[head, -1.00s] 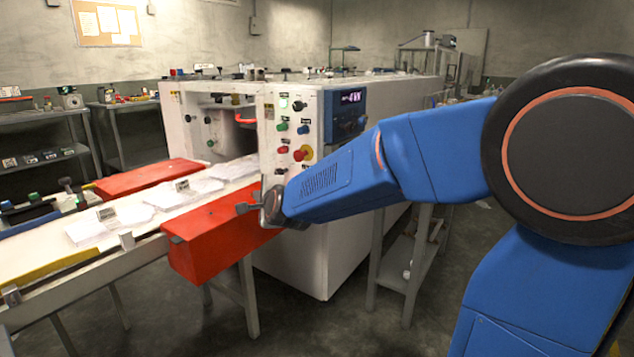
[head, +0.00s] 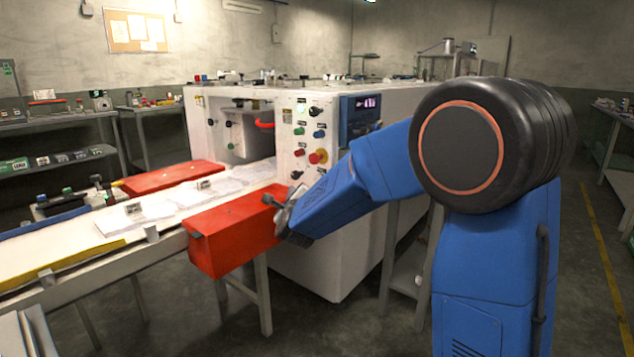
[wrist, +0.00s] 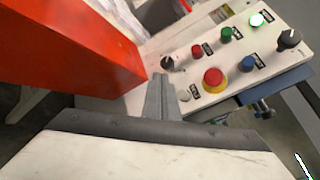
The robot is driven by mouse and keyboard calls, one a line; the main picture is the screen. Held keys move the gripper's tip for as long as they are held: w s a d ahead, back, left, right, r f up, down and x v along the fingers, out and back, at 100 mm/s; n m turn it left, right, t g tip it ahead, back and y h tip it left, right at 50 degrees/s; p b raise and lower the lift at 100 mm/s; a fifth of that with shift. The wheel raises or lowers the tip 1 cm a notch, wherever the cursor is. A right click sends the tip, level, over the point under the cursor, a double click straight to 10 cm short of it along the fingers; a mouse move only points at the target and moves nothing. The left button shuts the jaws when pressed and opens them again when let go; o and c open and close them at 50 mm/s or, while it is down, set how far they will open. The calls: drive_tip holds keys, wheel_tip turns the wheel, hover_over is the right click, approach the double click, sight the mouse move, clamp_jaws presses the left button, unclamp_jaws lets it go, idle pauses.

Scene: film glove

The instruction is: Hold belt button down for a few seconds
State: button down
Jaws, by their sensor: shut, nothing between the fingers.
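The control panel (head: 307,135) on the white machine's front carries several buttons; their labels are too small to read, so I cannot tell which is the belt button. It shows a lit green button (wrist: 257,19), a green button (wrist: 226,33), a blue button (wrist: 247,63), a red button (wrist: 196,50), a red mushroom button on yellow (wrist: 214,80) and black knobs (wrist: 290,38). My gripper (head: 283,208) is shut and empty, beside the red box's end and below the panel. In the wrist view its closed fingers (wrist: 160,92) point towards the panel's lower end, seemingly apart from the buttons.
A red box (head: 235,232) sits along the near side of the conveyor (head: 150,222), close to my gripper. A second red box (head: 173,177) lies on the far side. White sheets rest on the belt. A grey stand (head: 405,262) is under my arm.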

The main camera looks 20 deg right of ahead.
sight(319, 178)
drive_tip(key=w+d, duration=0.5)
drive_tip(key=d, duration=0.2)
idle(0.5)
drive_tip(key=shift+w+d, duration=0.1)
drive_tip(key=shift+w, duration=0.05)
idle(1.8)
drive_tip(key=shift+w+d, duration=0.2)
drive_tip(key=shift+d, duration=0.1)
